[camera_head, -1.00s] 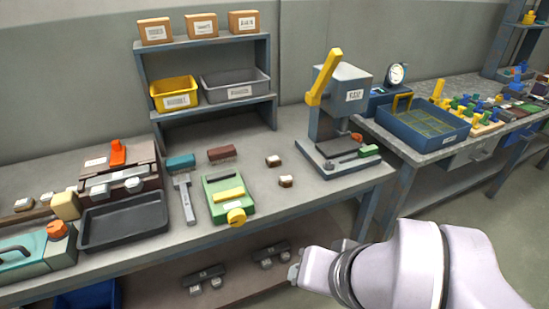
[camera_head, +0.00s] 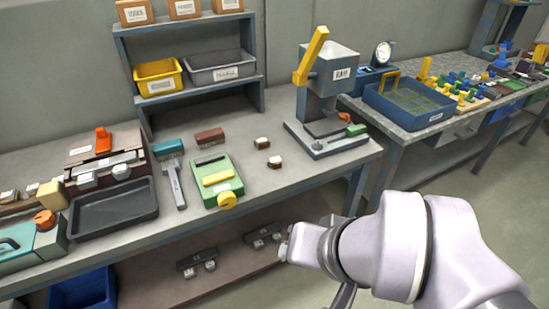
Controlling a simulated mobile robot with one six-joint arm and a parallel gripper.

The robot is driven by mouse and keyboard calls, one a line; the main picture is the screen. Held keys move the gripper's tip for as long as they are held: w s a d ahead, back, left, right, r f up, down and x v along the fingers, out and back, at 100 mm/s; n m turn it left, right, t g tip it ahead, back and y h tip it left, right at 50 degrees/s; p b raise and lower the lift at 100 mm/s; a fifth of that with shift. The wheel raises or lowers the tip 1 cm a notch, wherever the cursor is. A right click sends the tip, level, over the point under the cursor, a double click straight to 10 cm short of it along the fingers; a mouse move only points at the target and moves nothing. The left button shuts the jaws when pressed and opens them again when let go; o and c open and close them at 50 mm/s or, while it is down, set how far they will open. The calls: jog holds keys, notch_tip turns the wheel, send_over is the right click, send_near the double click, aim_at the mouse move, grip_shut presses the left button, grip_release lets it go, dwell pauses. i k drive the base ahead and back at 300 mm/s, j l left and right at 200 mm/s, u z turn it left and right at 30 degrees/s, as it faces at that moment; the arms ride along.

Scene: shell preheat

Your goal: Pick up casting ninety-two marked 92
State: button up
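No number 92 can be read on any part, so I cannot tell which is casting ninety-two. Two dark blocks with pale marks and silvery feet lie on the lower shelf: a left dark block (camera_head: 197,259) and a right dark block (camera_head: 263,234). Two small brown pieces with white tops, a rear piece (camera_head: 262,142) and a front piece (camera_head: 275,162), lie on the bench top. My white arm reaches in from the lower right, its end (camera_head: 290,250) just right of and below the right dark block in the picture. The gripper's fingers cannot be made out.
The bench (camera_head: 300,185) holds a black tray (camera_head: 113,226), a green fixture (camera_head: 217,181), brushes and a press (camera_head: 325,95) with a yellow lever. A blue bin (camera_head: 82,288) stands low at left. The bench edge overhangs the lower shelf (camera_head: 150,290). Open floor lies at right.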

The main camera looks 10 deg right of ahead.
aim_at(262, 143)
jog(key=i+j, duration=0.15)
jog(key=i, duration=0.5)
jog(key=i+j+u, duration=0.15)
jog(key=i, duration=0.5)
